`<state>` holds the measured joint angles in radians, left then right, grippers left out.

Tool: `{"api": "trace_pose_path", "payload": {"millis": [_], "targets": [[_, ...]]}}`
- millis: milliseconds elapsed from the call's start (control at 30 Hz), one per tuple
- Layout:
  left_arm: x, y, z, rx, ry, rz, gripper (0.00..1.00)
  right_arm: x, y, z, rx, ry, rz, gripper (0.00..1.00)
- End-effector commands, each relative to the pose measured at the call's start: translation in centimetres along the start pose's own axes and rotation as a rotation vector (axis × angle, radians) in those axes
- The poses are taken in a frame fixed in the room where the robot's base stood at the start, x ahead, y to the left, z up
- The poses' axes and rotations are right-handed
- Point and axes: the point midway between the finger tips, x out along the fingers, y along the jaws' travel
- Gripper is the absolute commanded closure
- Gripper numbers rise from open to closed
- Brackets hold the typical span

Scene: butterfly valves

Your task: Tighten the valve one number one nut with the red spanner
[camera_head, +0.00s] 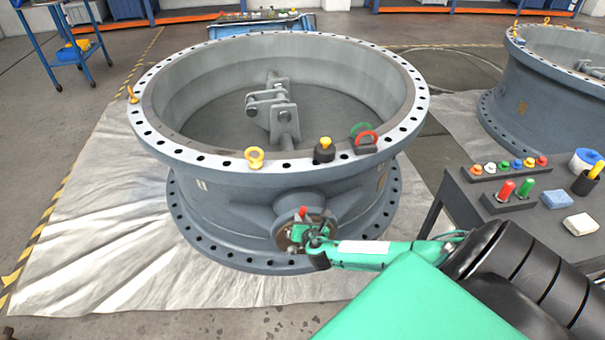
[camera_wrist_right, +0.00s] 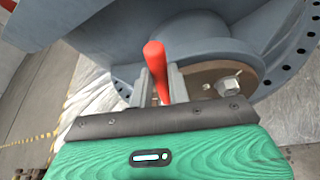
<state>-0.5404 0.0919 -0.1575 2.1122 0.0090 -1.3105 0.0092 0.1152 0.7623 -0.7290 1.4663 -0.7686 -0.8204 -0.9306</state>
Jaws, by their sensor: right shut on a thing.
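The large grey butterfly valve (camera_head: 230,200) stands on a pale sheet in the middle of the head view. Its side boss ends in a round brownish flange (camera_head: 284,236) with nuts. My right gripper (camera_head: 310,225) is in front of this flange. In the right wrist view my right gripper (camera_wrist_right: 160,88) is shut on the red spanner (camera_wrist_right: 155,58), whose red handle sticks up between the fingers. The red handle end also shows in the head view (camera_head: 303,212). One silver nut (camera_wrist_right: 229,86) is visible on the flange right of the fingers. The spanner's jaw end is hidden. My left gripper is not in view.
A dark table (camera_head: 480,200) at the right holds coloured knobs, red and green tools, a blue cloth and a white block. Yellow, black, green and red items sit on the valve's top rim. A second valve (camera_head: 550,90) stands at the right back. A blue trolley (camera_head: 75,48) is at the left back.

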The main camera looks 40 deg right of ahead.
Motion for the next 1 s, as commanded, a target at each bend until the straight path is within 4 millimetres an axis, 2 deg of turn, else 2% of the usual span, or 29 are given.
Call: {"api": "trace_pose_path", "payload": {"millis": [367,1000], "targets": [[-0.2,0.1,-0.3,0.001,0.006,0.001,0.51,-0.1,0.1,0.1,0.001,-0.001,0.001,1.00],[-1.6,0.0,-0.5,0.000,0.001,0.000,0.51,-3.0,0.1,-1.1,0.001,0.000,0.000,1.00]]}}
